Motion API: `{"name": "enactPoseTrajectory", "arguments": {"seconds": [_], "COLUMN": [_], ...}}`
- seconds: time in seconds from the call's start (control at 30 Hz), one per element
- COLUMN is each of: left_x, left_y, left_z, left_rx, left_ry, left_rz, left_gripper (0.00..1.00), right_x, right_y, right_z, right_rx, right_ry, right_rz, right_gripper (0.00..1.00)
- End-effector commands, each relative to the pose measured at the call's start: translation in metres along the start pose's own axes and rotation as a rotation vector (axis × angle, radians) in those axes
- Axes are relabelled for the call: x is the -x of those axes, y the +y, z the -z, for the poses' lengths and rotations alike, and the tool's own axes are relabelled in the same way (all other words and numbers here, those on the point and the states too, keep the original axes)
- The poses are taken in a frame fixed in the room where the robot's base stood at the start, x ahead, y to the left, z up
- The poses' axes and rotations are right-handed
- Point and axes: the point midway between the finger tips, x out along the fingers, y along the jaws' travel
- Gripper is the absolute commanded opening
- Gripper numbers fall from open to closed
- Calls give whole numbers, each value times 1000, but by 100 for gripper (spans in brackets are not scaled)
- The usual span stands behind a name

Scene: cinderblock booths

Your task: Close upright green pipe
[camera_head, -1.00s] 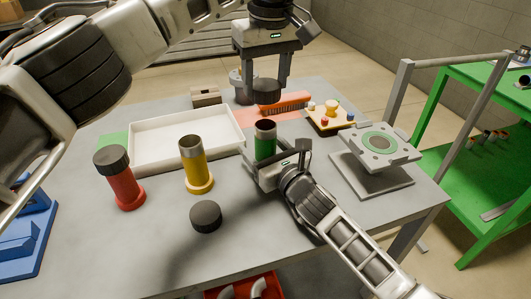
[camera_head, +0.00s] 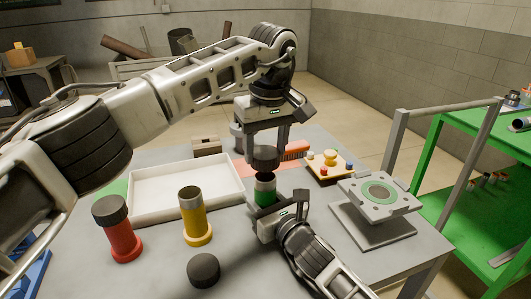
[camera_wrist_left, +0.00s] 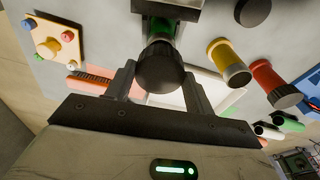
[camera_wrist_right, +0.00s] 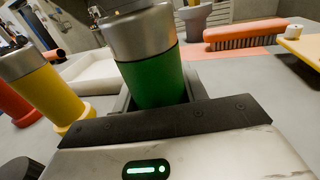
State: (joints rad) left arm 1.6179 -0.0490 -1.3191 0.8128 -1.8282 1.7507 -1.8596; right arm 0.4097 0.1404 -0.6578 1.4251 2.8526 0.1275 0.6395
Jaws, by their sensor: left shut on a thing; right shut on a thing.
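The green pipe (camera_head: 264,196) stands upright on the table, with a silver collar at its top. My right gripper (camera_head: 268,208) is shut on it from the front; the right wrist view also shows the green pipe (camera_wrist_right: 152,78) between the fingers. My left gripper (camera_head: 267,146) is shut on a dark round cap (camera_head: 265,160) and holds it just above the pipe's top, roughly in line with it. The left wrist view shows the cap (camera_wrist_left: 160,70) in front of the pipe's green body (camera_wrist_left: 160,27). Whether cap and rim touch is unclear.
A red pipe (camera_head: 123,242) with a dark cap and an uncapped yellow pipe (camera_head: 196,222) stand to the left. A loose dark cap (camera_head: 204,271) lies in front. A white tray (camera_head: 160,208) lies behind; a grey fixture (camera_head: 375,232) stands right.

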Motion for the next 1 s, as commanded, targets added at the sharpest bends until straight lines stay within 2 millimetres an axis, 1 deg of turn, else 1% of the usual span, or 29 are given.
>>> {"name": "enactPoseTrajectory", "arguments": {"seconds": [0.03,0.13,0.63,1.0], "left_x": [-8,-17,-17,-35], "left_y": [0,0,0,0], "left_z": [-1,-3,-3,-5], "left_rx": [-1,0,0,0], "left_ry": [-1,0,0,0], "left_rz": [2,0,0,1], "left_gripper": [32,32,32,32], "right_x": [0,0,0,0], "right_y": [0,0,0,0], "right_z": [0,0,1,1], "right_rx": [0,0,0,0], "right_ry": [1,1,2,2], "right_rz": [0,0,0,0], "right_gripper": [2,2,2,2]}}
